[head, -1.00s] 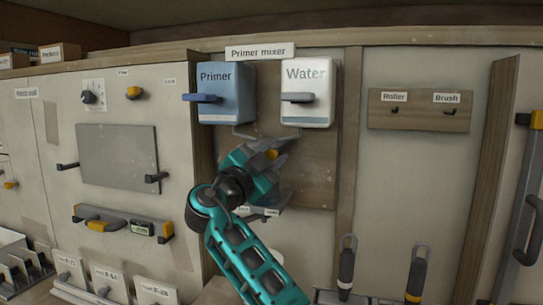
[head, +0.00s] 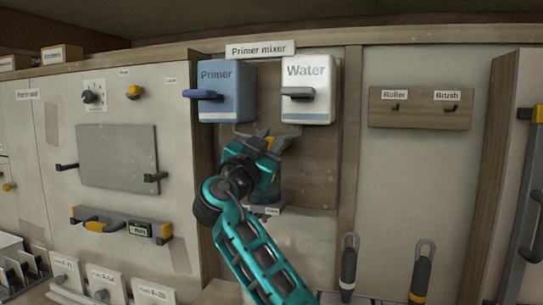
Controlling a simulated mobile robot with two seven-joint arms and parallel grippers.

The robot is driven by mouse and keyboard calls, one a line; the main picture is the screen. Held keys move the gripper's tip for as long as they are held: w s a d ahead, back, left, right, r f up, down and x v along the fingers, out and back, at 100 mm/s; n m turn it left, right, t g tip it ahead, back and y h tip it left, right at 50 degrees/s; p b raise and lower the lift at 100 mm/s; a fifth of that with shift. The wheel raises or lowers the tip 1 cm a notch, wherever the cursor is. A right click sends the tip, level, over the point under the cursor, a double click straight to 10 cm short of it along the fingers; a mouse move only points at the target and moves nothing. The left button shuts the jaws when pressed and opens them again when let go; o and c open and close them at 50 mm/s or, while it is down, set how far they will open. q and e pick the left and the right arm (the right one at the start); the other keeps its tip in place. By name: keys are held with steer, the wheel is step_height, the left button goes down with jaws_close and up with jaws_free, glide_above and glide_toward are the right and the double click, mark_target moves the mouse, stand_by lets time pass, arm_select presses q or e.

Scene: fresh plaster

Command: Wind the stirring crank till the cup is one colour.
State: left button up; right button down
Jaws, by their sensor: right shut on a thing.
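My right gripper (head: 275,146) is in front of the primer mixer board (head: 322,180), below the two dispensers. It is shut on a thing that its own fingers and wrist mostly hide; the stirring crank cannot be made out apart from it. A dark round cup-like thing (head: 266,190) shows partly behind and below the gripper, on a small labelled shelf (head: 268,211). The colour inside the cup cannot be seen. The blue Primer dispenser (head: 232,100) and white Water dispenser (head: 308,100) each have a lever in front. My left gripper is not in view.
A grey panel (head: 117,157) and a yellow-ended level (head: 120,226) are on the wall at left. A Roller and Brush hook board (head: 420,110) is at right. Two handled tools (head: 349,262) stand low at right. A wooden upright (head: 493,150) juts out further right.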

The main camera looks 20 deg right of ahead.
steer(key=n, duration=0.1)
steer(key=n+t+y, duration=0.1)
steer(key=n, duration=0.2)
steer(key=shift+w+a+r+t+y, duration=0.2)
steer(key=shift+a+r+t+y, duration=0.1)
steer(key=shift+r+y, duration=0.1)
steer(key=w+a+n+y+p, duration=0.25)
steer(key=n+y+p, duration=0.25)
steer(key=n, duration=0.6)
steer(key=w+a+n+y+p, duration=0.1)
steer(key=a+n+y+p, duration=0.4)
steer(key=n, duration=0.7)
arm_select(q)
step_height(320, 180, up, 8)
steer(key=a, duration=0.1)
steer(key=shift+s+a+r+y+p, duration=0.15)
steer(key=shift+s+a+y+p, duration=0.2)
steer(key=shift+p, duration=0.1)
arm_select(e)
steer(key=d+f+n+g+h, duration=0.3)
steer(key=f+n+g+h, duration=0.3)
steer(key=n, duration=1.3)
steer(key=shift+s+f+g, duration=0.15)
steer(key=shift+f+g, duration=0.35)
steer(key=shift+g, duration=0.3)
